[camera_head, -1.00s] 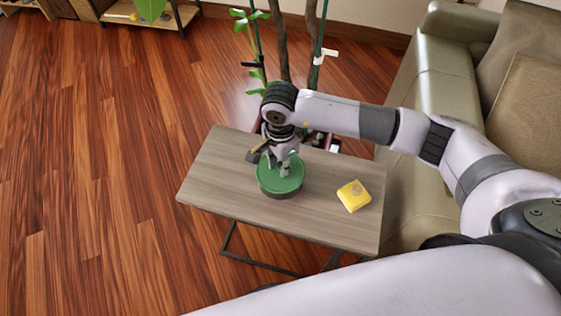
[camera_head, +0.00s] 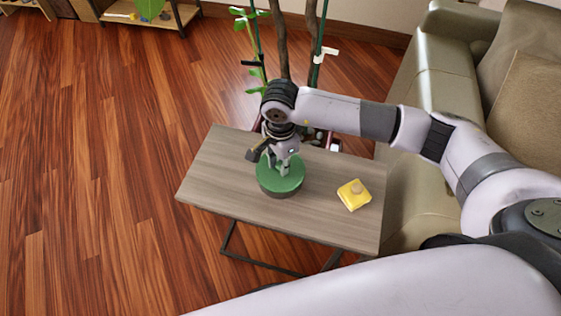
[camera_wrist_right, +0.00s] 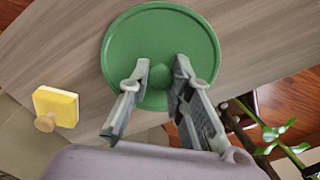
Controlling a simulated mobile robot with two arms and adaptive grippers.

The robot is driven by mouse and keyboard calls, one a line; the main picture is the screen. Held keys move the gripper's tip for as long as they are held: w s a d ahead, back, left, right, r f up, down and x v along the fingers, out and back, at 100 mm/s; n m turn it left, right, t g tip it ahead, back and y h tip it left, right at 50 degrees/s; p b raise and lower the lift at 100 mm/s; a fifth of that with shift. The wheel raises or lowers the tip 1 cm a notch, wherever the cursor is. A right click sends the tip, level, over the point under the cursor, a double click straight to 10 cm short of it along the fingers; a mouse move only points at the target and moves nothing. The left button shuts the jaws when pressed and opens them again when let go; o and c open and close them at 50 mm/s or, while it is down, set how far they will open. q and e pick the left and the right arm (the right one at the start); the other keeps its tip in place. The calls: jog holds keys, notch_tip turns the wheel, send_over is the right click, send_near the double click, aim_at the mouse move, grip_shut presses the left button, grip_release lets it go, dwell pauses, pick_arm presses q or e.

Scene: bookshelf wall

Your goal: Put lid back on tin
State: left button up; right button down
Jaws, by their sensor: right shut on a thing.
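I cannot tell whether the lid is fully seated. My right gripper (camera_head: 285,162) points down from above and is shut on the lid's small green knob. In the right wrist view, the gripper (camera_wrist_right: 160,78) has a finger on each side of the knob (camera_wrist_right: 183,70), and the lid (camera_wrist_right: 160,30) hides the tin. My left gripper is not in view.
The grey-brown table (camera_head: 235,160) is mostly bare. A yellow block with a wooden knob (camera_head: 352,200) lies on its right part. A potted plant (camera_head: 283,50) stands behind, and a sofa (camera_head: 445,100) is close on the right.

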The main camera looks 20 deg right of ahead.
pick_arm(q)
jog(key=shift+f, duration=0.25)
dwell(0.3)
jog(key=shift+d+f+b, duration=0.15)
jog(key=shift+b, duration=0.25)
pick_arm(e)
jog(key=shift+f, duration=0.1)
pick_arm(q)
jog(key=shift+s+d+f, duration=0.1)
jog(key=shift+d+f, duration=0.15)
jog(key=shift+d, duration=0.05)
pick_arm(e)
jog(key=shift+f, duration=0.1)
pick_arm(q)
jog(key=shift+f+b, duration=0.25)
jog(key=shift+b, duration=0.25)
dwell(0.5)
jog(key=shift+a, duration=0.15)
pick_arm(e)
jog(key=c, duration=1.4)
grip_release()
jog(key=shift+o, duration=0.4)
